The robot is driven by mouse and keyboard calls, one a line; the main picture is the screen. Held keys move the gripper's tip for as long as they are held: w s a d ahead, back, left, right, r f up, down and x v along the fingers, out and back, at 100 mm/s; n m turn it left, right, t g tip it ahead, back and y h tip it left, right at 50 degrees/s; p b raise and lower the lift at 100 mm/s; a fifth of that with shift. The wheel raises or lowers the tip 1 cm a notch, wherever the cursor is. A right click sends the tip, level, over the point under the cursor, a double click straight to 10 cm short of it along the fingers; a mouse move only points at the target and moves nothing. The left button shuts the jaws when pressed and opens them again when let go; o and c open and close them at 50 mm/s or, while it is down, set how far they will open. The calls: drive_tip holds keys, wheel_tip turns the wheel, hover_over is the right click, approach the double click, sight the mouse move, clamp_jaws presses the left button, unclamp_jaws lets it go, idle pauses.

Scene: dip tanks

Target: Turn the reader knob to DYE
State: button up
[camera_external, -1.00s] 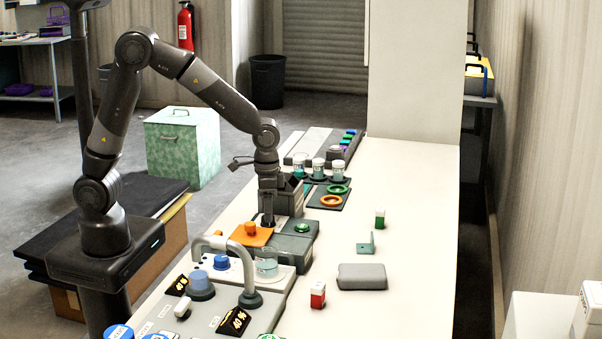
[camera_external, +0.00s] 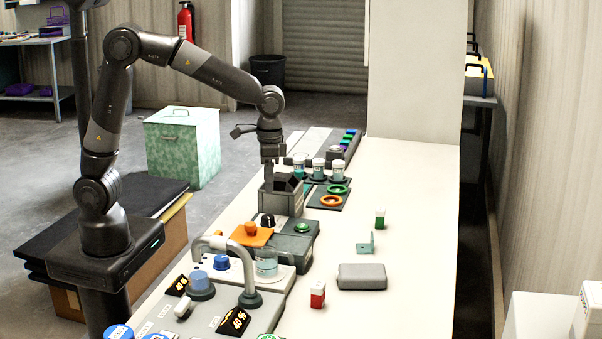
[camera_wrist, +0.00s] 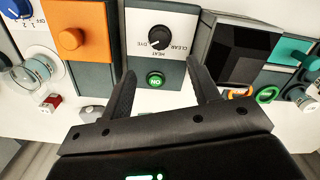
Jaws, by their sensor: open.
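The reader knob (camera_wrist: 159,38) is black and round, on a white plate marked CLEAR, HEAT and DYE in the wrist view. The letters read upside down there, and I cannot tell which mark the knob points at. In the external view the black knob (camera_external: 268,221) stands uncovered in front of the grey reader housing. My gripper (camera_wrist: 160,68) is open and empty, its fingers spread to either side of the panel in the wrist view. In the external view my gripper (camera_external: 269,181) hangs above the knob, apart from it.
A green ON button (camera_wrist: 155,79) sits beside the knob plate. An orange panel with an orange knob (camera_wrist: 70,40) is to the left. A curved pipe (camera_external: 228,243) and a glass beaker (camera_external: 267,262) stand nearer the camera.

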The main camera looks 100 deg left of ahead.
sight(268, 216)
drive_tip(key=w+a+m+g+h, duration=0.1)
drive_tip(key=w+g, duration=0.3)
drive_tip(key=x, duration=1.1)
drive_tip(key=shift+w+a+f, duration=0.1)
drive_tip(key=shift+w+f, duration=0.05)
drive_tip(key=shift+f, duration=0.05)
drive_tip(key=c, duration=1)
drive_tip(key=shift+o, duration=0.2)
drive_tip(key=shift+n, duration=0.5)
drive_tip(key=o, duration=1)
drive_tip(key=shift+c, duration=0.2)
drive_tip(key=v, duration=1.1)
drive_tip(key=shift+a, duration=0.2)
